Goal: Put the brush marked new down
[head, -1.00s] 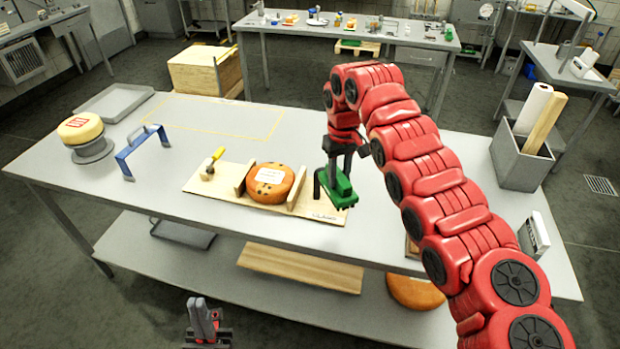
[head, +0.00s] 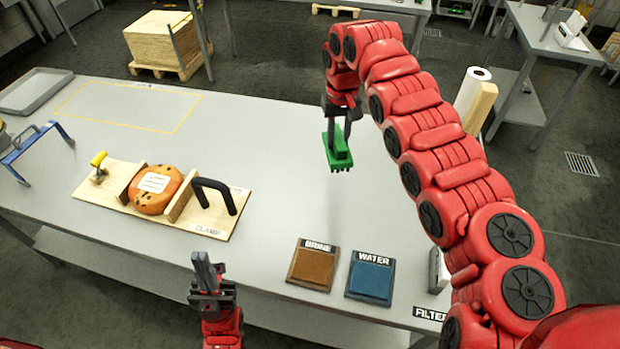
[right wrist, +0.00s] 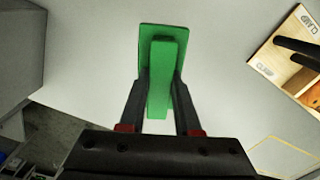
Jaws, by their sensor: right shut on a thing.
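My right gripper (head: 343,112) is shut on a green brush (head: 338,152), held over the middle right of the table (head: 270,150) with its bristles down. In the right wrist view the green brush (right wrist: 160,85) sits between the two dark fingers (right wrist: 160,105). I cannot read any marking on it, and I cannot tell whether its bristles touch the tabletop. My left gripper (head: 206,275) is at the table's front edge, away from the brush. Its fingers look close together, but their opening is not clear.
A wooden clamp board (head: 210,222) holds an orange cheese wheel (head: 155,190) at left. A brown BRINE pad (head: 313,267) and a blue WATER pad (head: 370,278) lie near the front. A yellow outlined area (head: 130,105) is empty. Tabletop around the brush is clear.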

